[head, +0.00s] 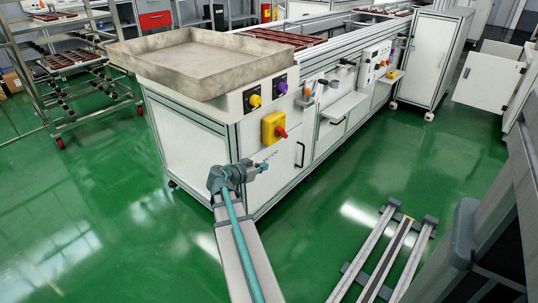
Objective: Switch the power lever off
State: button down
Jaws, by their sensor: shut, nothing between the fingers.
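The power lever is a red handle (282,133) on a yellow box (268,124) on the white front panel of the conveyor cabinet. The handle points to the right and slightly down, toward the viewer. My gripper (265,167) is below the yellow box, a little left of the red handle. It is shut and empty, and it looks apart from the lever. The gripper is small in this view, and its depth from the panel is hard to judge.
Above the lever are a yellow knob (255,101) and a purple knob (282,87). A metal tray (185,77) overhangs the cabinet's left top. A small white shelf (345,106) juts out on the right. A rack (70,62) stands left.

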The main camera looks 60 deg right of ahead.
jog(key=shift+a+f, duration=0.6)
jog(key=shift+a, duration=0.2)
